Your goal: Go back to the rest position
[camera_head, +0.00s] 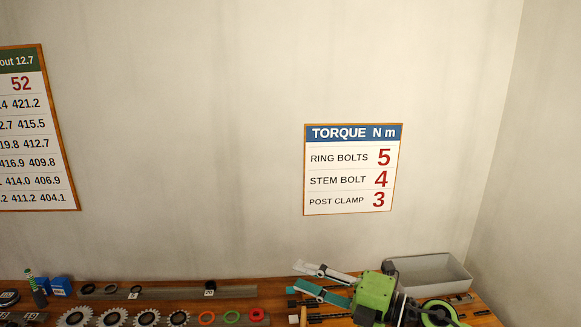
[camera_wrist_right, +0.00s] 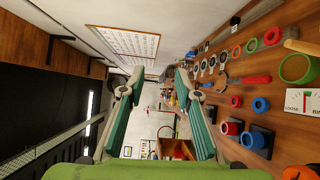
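My right gripper (camera_head: 297,277) shows at the bottom right of the head view, over the back of the workbench, with its fingers pointing left. In the right wrist view my right gripper (camera_wrist_right: 160,78) has its two teal-padded fingers spread apart, with nothing between them. My left gripper is in neither view.
The wooden workbench (camera_wrist_right: 225,106) carries sprockets (camera_head: 112,317), coloured rings (camera_head: 232,316) and a grey bin (camera_head: 432,270). A torque sign (camera_head: 352,170) and a number chart (camera_head: 30,140) hang on the wall.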

